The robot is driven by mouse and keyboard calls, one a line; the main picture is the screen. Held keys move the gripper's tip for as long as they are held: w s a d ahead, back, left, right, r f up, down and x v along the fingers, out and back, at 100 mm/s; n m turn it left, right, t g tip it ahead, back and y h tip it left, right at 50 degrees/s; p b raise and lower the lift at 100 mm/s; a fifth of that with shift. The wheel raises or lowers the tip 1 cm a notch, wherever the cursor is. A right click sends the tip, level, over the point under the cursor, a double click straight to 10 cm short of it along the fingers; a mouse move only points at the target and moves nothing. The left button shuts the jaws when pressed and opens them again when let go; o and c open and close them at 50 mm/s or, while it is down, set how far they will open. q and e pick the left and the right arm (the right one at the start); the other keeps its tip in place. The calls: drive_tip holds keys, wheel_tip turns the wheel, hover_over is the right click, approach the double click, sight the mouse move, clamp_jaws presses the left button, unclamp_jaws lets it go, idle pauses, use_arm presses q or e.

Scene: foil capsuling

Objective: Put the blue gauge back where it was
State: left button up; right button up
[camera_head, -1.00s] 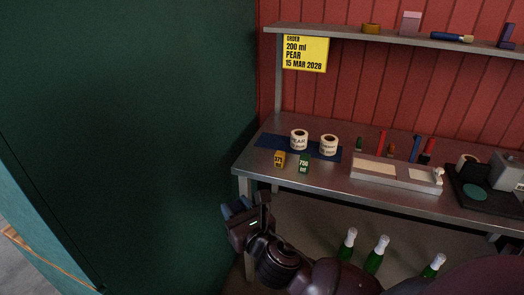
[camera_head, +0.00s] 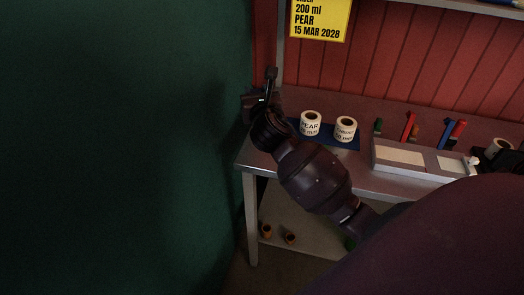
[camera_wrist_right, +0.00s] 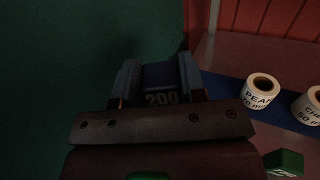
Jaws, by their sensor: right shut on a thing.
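The blue gauge (camera_wrist_right: 158,76), marked 200, is clamped between the two fingers of my right gripper (camera_wrist_right: 159,82) in the right wrist view. In the head view my right gripper (camera_head: 265,94) is up at the left end of the bench, beside the green wall; the gauge cannot be made out there. A blue mat (camera_wrist_right: 226,89) lies on the bench to the right of the gripper. A green gauge (camera_wrist_right: 284,162) shows at the lower right of the wrist view. The yellow gauge is hidden. My left gripper is not in view.
A PEAR label roll (camera_head: 310,124) and another label roll (camera_head: 345,129) stand on the mat. A grey tray-like fixture (camera_head: 420,159) is farther right. A yellow order sign (camera_head: 320,18) hangs above. The green wall (camera_head: 120,140) bounds the left side.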

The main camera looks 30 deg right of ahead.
drive_tip(key=shift+m+g+h, duration=0.3)
drive_tip(key=shift+m+h, duration=0.1)
drive_tip(key=shift+h, duration=0.2)
drive_tip(key=d+f+b, duration=0.1)
drive_tip(key=f, duration=0.4)
drive_tip(key=d+f+b, duration=0.1)
drive_tip(key=f+b, duration=0.1)
drive_tip(key=f, duration=0.3)
drive_tip(key=w+d+f+b, duration=0.1)
drive_tip(key=f, duration=0.4)
drive_tip(key=shift+w, duration=0.1)
wheel_tip(320, 180, down, 4)
drive_tip(key=shift+r+b, duration=0.2)
drive_tip(key=shift+b, duration=0.75)
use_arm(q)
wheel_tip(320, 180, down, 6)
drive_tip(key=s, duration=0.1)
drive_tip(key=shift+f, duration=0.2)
use_arm(e)
drive_tip(key=shift+r, duration=0.15)
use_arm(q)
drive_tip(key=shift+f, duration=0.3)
use_arm(e)
drive_tip(key=shift+f, duration=0.55)
use_arm(q)
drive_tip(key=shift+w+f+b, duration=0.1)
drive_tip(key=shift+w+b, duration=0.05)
drive_tip(key=shift+b, duration=0.2)
use_arm(e)
drive_tip(key=shift+f, duration=0.15)
